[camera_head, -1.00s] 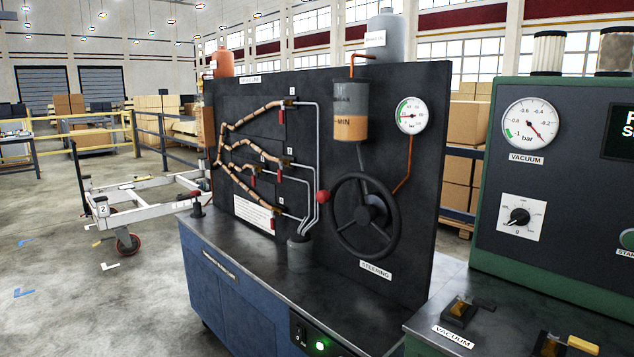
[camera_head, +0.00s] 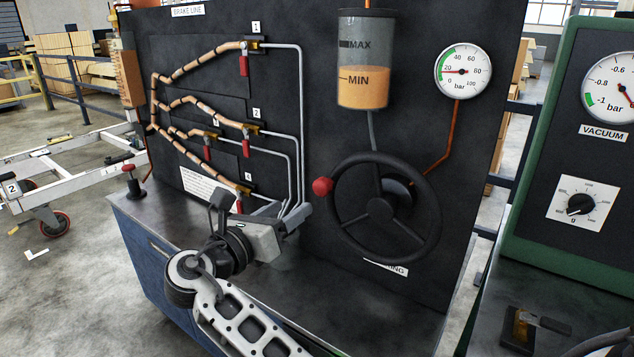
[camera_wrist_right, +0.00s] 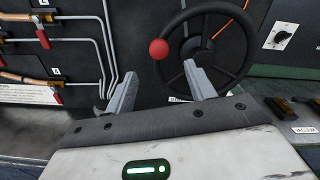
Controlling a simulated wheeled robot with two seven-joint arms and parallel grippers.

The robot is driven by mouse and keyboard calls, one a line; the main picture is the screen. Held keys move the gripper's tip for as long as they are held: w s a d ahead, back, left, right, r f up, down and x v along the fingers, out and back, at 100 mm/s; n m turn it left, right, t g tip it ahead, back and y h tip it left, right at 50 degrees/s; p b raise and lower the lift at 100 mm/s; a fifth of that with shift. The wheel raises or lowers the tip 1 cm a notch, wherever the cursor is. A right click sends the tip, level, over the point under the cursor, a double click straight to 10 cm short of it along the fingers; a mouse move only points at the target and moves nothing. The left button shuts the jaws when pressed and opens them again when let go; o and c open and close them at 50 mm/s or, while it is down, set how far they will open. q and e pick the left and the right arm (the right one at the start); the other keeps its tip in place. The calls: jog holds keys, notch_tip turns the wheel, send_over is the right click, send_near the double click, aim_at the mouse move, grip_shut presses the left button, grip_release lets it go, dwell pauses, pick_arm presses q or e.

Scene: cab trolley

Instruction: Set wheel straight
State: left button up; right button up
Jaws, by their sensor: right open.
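The black steering wheel (camera_head: 436,212) is mounted on the upright black panel, with a red knob (camera_head: 322,187) on its left rim. One spoke runs up and two run down to the left and right. My right gripper (camera_head: 297,212) is left of the wheel and below the knob, apart from both. In the right wrist view its two fingers (camera_wrist_right: 163,88) are spread and empty. The wheel (camera_wrist_right: 249,45) and the red knob (camera_wrist_right: 159,49) show beyond them, the knob above the gap between the fingers. The left gripper is not in view.
Brake pipes (camera_head: 301,120) with red-handled valves run beside the wheel on the left. A fluid reservoir (camera_head: 364,60) and a pressure gauge (camera_head: 463,71) sit above. The green vacuum console (camera_head: 530,140) stands to the right. The worktop (camera_head: 350,300) below the wheel is mostly clear.

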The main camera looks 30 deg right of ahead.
aim_at(318, 187)
jog(key=p+x, duration=0.1)
jog(key=x, duration=1)
jog(key=shift+w, duration=0.2)
grip_shut()
